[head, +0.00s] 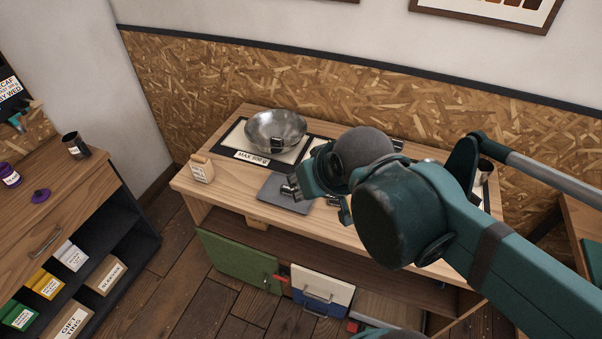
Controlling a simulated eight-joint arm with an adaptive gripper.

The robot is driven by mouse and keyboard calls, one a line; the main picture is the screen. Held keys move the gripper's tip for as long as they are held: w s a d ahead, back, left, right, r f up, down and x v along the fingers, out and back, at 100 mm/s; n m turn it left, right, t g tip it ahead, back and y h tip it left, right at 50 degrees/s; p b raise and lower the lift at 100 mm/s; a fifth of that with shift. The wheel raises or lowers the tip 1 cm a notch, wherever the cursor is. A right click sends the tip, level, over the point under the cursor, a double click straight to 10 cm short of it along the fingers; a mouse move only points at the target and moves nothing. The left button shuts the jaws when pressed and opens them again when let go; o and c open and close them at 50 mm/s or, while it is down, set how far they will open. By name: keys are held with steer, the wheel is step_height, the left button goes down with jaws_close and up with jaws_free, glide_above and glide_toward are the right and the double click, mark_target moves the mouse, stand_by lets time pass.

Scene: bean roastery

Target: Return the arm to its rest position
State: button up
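My arm (480,237) reaches in from the right, over the wooden bench. My gripper (316,189) is at its far end, pointing left, above a flat grey plate on the bench. The fingers are partly hidden by my wrist, and I cannot tell whether they are open or shut. No held thing is clearly visible. A steel bowl (279,127) stands left of and behind my gripper.
The bowl stands on a dark-edged mat labelled "MAX 800 g" (252,156). A small labelled block (202,169) is at the bench's left corner. A dark cup (485,170) is behind my arm. A cabinet (66,200) stands left, with floor between.

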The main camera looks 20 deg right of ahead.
steer(key=shift+f+b, duration=2.6)
steer(key=shift+f, duration=0.05)
